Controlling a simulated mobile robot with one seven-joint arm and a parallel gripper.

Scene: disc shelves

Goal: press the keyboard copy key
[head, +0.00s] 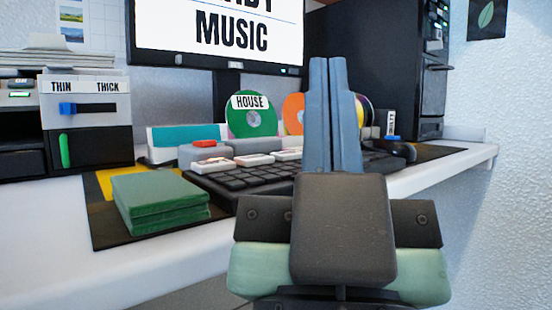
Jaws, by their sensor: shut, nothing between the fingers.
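A black keyboard (240,181) lies on a dark mat on the white desk, its right part hidden behind my gripper. Along its back edge are several larger white keys with red marks (212,165); their labels are too small to read, so I cannot tell which is the copy key. My gripper (328,62) points up and away in the middle of the head view, its two blue-grey fingers together and empty. It shows in front of the keyboard's right part; I see no contact with a key.
Green stacked cases (160,203) sit left of the keyboard. A monitor (215,35) and a green disc marked HOUSE (250,118) stand behind. A THIN/THICK slider box (87,115) is at left. A black mouse (398,150) and a dark tower (380,60) are at right.

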